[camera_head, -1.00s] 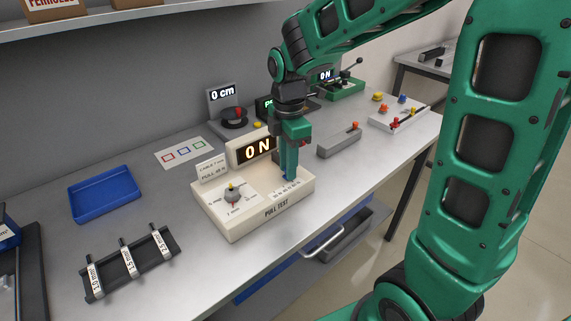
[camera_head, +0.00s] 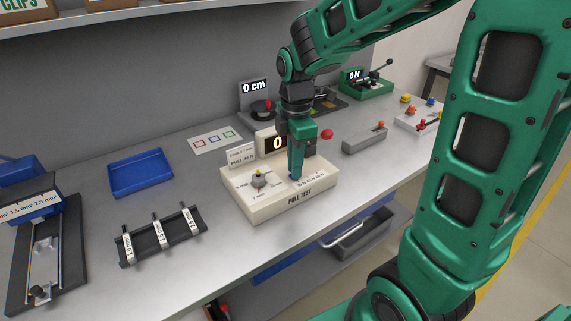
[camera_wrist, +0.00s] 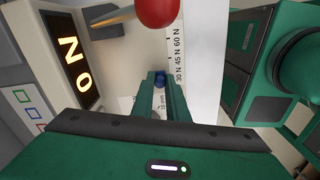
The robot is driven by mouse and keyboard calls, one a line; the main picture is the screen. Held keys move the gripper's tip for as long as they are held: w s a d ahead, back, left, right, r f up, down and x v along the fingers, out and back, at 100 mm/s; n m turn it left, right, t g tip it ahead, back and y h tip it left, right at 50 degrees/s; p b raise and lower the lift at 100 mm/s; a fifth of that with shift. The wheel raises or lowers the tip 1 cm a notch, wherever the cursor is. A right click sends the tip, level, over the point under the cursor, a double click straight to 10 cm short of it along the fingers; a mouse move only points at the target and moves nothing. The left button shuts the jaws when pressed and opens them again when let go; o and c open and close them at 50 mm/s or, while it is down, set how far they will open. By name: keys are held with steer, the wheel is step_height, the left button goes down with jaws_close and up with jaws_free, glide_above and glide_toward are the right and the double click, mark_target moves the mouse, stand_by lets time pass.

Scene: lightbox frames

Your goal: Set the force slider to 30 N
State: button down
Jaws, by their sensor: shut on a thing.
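The cream pull test box (camera_head: 238,199) stands on the bench in the head view. Its display (camera_head: 274,143) is partly covered by my gripper there, and reads 0 N in the wrist view (camera_wrist: 77,65). My gripper (camera_head: 295,175) points down at the box's force scale. In the wrist view, my gripper's fingers (camera_wrist: 161,84) are shut on the small blue slider knob (camera_wrist: 160,77). The knob is beside the printed 30 N label (camera_wrist: 179,74); 45 N and 60 N lie farther up the picture. Exact alignment with a mark is hard to tell.
A red ball knob (camera_head: 326,134) stands close to my gripper and also shows in the wrist view (camera_wrist: 158,10). The box's dial (camera_head: 259,179) is left of my gripper. A blue tray (camera_head: 140,173), a rack (camera_head: 163,237) and a grey slider box (camera_head: 364,138) are apart from it.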

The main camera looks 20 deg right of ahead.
steer(key=shift+w+a, duration=0.1)
steer(key=shift+a, duration=0.2)
steer(key=c, duration=1.7)
jaws_free()
steer(key=shift+a, duration=0.1)
steer(key=shift+c, duration=0.2)
step_height(320, 180, up, 11)
steer(key=shift+f, duration=0.15)
steer(key=s+d+f+m, duration=0.4)
steer(key=s+d+m, duration=0.3)
steer(key=s+m, duration=0.4)
steer(key=s+d+f+m, duration=0.4)
steer(key=s+d+m, duration=0.3)
steer(key=s+m, duration=0.4)
steer(key=shift+m, duration=0.5)
